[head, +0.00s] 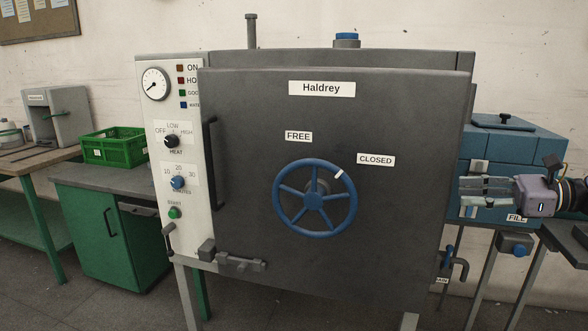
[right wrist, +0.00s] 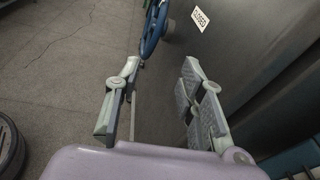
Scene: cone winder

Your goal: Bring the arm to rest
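My right gripper (head: 464,191) is at the right of the head view, beside the door's right edge and apart from the blue handwheel (head: 315,198). In the right wrist view its two fingers (right wrist: 150,85) are spread with nothing between them. The handwheel is on the dark door (head: 260,240) of the Haldrey machine, and its white mark sits at the upper right, towards the CLOSED label (head: 376,160). The wheel also shows beyond the fingers in the right wrist view (right wrist: 152,28). My left gripper is not in view.
Left of the door is a white control panel (head: 168,190) with a gauge and knobs. A green crate (head: 113,147) stands on the bench (head: 80,178) further left. A blue tank (head: 525,145) is behind my right gripper. Grey floor is open in front.

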